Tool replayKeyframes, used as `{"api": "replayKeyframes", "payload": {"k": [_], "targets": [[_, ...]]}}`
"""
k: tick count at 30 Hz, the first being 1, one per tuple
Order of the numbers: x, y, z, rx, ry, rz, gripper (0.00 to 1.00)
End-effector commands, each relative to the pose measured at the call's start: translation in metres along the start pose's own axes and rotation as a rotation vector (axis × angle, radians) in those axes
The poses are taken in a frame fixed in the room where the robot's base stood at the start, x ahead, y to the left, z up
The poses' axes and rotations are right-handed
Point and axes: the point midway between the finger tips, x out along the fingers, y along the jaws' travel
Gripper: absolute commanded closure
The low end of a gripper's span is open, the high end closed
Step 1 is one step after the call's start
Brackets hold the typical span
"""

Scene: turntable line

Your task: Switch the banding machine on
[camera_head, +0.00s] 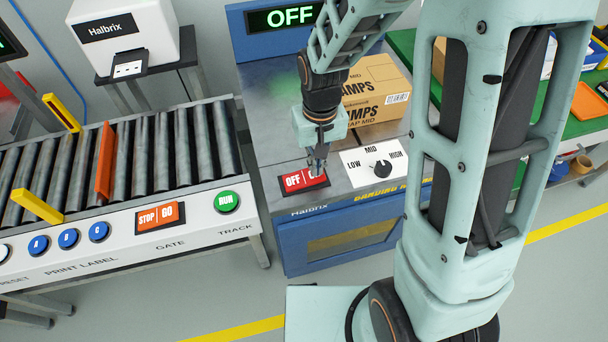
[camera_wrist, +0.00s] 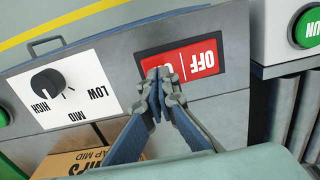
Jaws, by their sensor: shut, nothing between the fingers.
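The blue banding machine (camera_head: 350,245) stands in the middle of the head view, and its display (camera_head: 284,17) reads OFF. A red rocker switch (camera_head: 298,181) marked OFF on its left half sits on the front of the grey top. It also shows in the wrist view (camera_wrist: 195,58), upside down. My gripper (camera_head: 318,168) is shut and empty, pointing down at the switch. Its tips (camera_wrist: 162,76) cover part of the half opposite OFF. I cannot tell whether they touch it.
A mode knob (camera_head: 381,167) with LOW, MID and HIGH is right of the switch. A cardboard box (camera_head: 376,92) lies behind on the machine top. A roller conveyor (camera_head: 120,160) with a STOP/GO switch (camera_head: 160,216) and green RUN button (camera_head: 227,201) stands left.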

Motion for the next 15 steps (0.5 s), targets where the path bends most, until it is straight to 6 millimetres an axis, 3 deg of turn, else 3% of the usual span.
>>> {"api": "replayKeyframes", "payload": {"k": [15], "targets": [[0.0087,0.0000,0.0002,0.000,0.000,0.000,1.00]]}}
